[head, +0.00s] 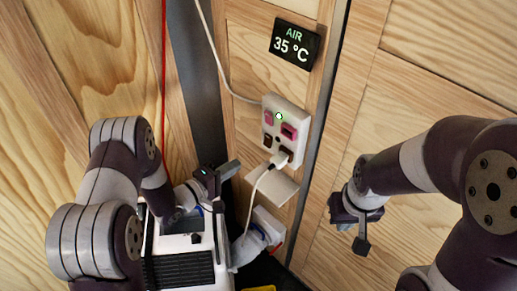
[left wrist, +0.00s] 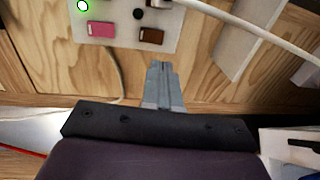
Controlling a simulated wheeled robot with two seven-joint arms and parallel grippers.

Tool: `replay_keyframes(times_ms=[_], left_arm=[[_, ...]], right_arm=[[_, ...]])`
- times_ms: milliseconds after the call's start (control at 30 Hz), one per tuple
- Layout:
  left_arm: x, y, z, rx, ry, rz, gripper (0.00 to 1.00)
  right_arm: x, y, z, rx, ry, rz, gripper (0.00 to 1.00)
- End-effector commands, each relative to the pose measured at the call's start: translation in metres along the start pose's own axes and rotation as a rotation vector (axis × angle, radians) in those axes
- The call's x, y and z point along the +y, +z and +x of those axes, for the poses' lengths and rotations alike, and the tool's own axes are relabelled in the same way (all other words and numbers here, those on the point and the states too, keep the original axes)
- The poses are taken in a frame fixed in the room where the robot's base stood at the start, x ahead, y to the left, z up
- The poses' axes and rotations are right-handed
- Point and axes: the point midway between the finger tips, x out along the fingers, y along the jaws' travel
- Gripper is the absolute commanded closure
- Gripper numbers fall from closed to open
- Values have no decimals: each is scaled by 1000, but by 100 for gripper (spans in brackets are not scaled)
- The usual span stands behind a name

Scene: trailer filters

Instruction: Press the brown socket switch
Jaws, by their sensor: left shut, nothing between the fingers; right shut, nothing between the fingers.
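The brown switch (head: 268,140) sits low on the left side of a white socket panel (head: 271,100) on the wooden wall. In the left wrist view the brown switch (left wrist: 151,35) is in full sight, beside a pink switch (left wrist: 101,29). My left gripper (head: 231,167) is shut and empty, to the lower left of the panel. In the left wrist view its closed fingertips (left wrist: 161,65) point towards the panel, just below the brown switch, with no visible contact. My right gripper (head: 361,245) is shut and empty, low at the right, away from the panel.
A white cable with a plug (head: 278,160) is in the panel's lower socket. A green ring light (head: 279,116) glows on the panel. A white shelf (head: 272,185) sticks out below it. A black display (head: 294,44) reads AIR 35 °C. A red cord (head: 163,60) hangs at left.

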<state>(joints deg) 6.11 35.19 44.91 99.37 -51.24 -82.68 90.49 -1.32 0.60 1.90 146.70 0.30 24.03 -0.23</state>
Motion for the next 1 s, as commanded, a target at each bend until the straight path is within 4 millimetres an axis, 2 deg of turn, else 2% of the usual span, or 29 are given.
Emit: replay_keyframes(times_ms=[300, 500, 667, 1000], left_arm=[[2, 1, 69, -3, 0, 2, 100], [1, 0, 97, 0, 0, 1, 100], [0, 0, 106, 1, 0, 1, 100], [-1, 0, 108, 1, 0, 1, 100]], right_arm=[[0, -1, -11, 0, 0, 1, 100], [0, -2, -17, 0, 0, 1, 100], [0, -2, -18, 0, 0, 1, 100], [0, -2, -16, 0, 0, 1, 100]])
